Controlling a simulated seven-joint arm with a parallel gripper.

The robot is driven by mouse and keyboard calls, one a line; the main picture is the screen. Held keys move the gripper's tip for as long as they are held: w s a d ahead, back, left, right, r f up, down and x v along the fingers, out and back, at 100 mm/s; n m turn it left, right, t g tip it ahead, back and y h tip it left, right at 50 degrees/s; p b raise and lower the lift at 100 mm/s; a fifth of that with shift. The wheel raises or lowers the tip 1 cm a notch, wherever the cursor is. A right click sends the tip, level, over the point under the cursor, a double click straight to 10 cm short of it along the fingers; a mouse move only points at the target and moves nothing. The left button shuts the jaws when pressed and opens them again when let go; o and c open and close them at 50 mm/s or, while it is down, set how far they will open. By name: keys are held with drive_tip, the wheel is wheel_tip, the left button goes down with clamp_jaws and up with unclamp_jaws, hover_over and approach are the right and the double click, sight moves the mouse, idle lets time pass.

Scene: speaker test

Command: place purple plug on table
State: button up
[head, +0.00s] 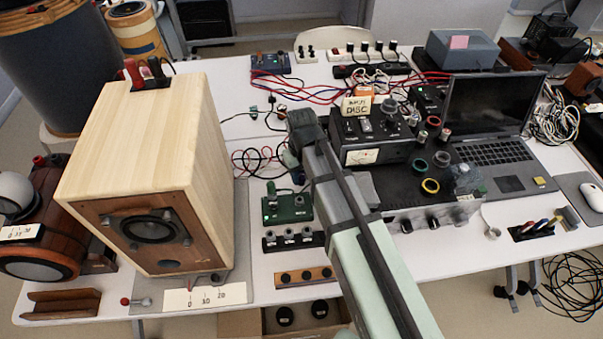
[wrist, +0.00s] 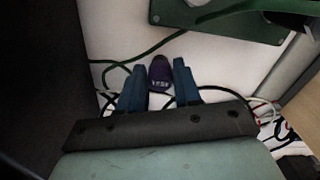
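The purple plug (wrist: 160,74), with pale lettering on it, shows in the wrist view between the two blue fingers of my gripper (wrist: 158,82). The fingers stand apart on either side of it, and whether they press on it is unclear. In the head view my gripper (head: 291,158) is low behind the big wooden speaker's right side, partly hidden by my arm; the plug cannot be made out there. The white table (head: 241,130) lies beneath; it also fills the wrist view's background (wrist: 110,30). Whether the plug touches it is unclear.
The wooden speaker (head: 150,165) stands close on the left. A green box (head: 288,208) is in front of my gripper, and a black instrument (head: 372,140) is to the right. Loose cables (head: 255,160) lie around the gripper. A laptop (head: 492,110) stands farther right.

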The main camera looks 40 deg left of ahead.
sight(302, 175)
drive_tip(key=o, duration=0.3)
drive_tip(key=shift+r, duration=0.15)
wheel_tip(302, 175, up, 11)
drive_tip(key=shift+r, duration=0.15)
drive_tip(key=shift+o, duration=0.6)
drive_tip(key=shift+r, duration=0.35)
